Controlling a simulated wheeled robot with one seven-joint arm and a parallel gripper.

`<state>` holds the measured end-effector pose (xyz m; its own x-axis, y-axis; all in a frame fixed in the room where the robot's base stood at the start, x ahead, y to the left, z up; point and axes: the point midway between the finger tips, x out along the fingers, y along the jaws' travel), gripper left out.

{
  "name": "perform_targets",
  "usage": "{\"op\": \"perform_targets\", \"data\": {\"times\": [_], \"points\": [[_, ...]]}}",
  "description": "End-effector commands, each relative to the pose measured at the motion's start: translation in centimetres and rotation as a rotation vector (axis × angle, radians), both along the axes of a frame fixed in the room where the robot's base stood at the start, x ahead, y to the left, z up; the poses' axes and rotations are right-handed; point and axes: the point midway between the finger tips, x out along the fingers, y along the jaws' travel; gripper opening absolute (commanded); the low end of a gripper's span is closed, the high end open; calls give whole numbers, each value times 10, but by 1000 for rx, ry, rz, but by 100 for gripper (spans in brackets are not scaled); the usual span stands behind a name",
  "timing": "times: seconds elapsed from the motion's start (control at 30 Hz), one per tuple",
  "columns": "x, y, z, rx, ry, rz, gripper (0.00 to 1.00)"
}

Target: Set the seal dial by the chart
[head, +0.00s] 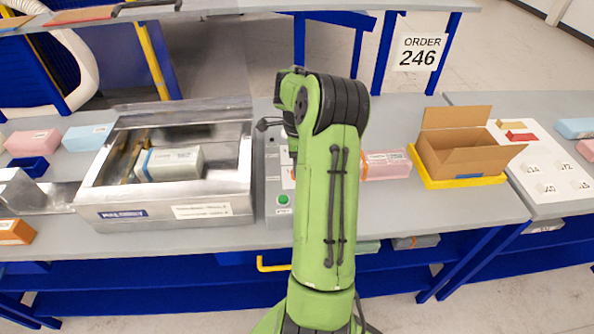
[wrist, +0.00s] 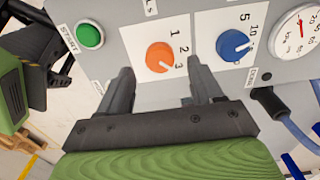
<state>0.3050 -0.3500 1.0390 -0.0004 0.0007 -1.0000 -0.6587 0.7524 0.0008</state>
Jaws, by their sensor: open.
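In the wrist view an orange dial (wrist: 159,57) sits on a white plate marked 1, 2, 3. A blue dial (wrist: 233,45) marked 5, 10 and further is to its right. The orange dial's pale mark seems turned towards the 3, but it is small. My gripper (wrist: 160,73) is open, its fingers on either side of the orange dial's picture position; contact cannot be told. The label above the dials is cut off. In the head view my arm covers most of the control panel (head: 274,174) and hides my gripper. No readable setting chart shows.
A green start button (wrist: 89,36) and a pressure gauge (wrist: 298,32) flank the dials; a cable plug is below the blue dial. An open metal chamber (head: 165,212) holds a wrapped pack (head: 170,163). An open carton (head: 462,151) and an order 246 sign (head: 420,52) are right.

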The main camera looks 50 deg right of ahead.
Motion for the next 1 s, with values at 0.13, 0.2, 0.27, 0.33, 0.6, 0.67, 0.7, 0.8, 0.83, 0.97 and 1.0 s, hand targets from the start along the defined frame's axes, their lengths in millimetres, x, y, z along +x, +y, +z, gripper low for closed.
{"op": "perform_targets", "data": {"times": [0.13,0.2,0.27,0.33,0.6,0.67,0.7,0.8,0.83,0.97,1.0], "points": [[0,0,-26,2,1,0,66],[0,0,-32,1,1,1,66],[0,0,-35,1,1,1,66],[0,0,-36,0,0,1,66],[0,0,-35,-1,-1,2,49],[0,0,-35,-1,-1,2,40],[0,0,-35,-1,-1,2,33],[0,0,-35,-1,-1,2,18],[0,0,-35,-1,-1,2,13],[0,0,-35,-1,-1,4,9],[0,0,-35,-1,-1,6,9]]}}
